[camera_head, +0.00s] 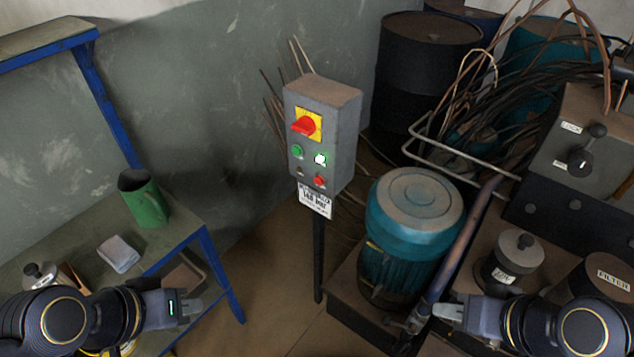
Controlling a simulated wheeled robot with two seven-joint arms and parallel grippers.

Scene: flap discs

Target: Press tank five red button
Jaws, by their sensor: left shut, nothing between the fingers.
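A grey control box (322,135) stands on a dark post in the middle of the view. A small red button (319,181) sits low on its front face. Above it are a lit white button (320,159), a green button (297,150) and a red rotary switch (304,125) on a yellow plate. A printed label hangs under the box; I cannot read it fully. My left gripper (190,308) is shut and empty at the lower left, well apart from the box. My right gripper (447,312) is at the lower right, also apart from it; its finger gap is not clear.
Dark drums and loose cables fill the back right. Floor shows between bench and post.

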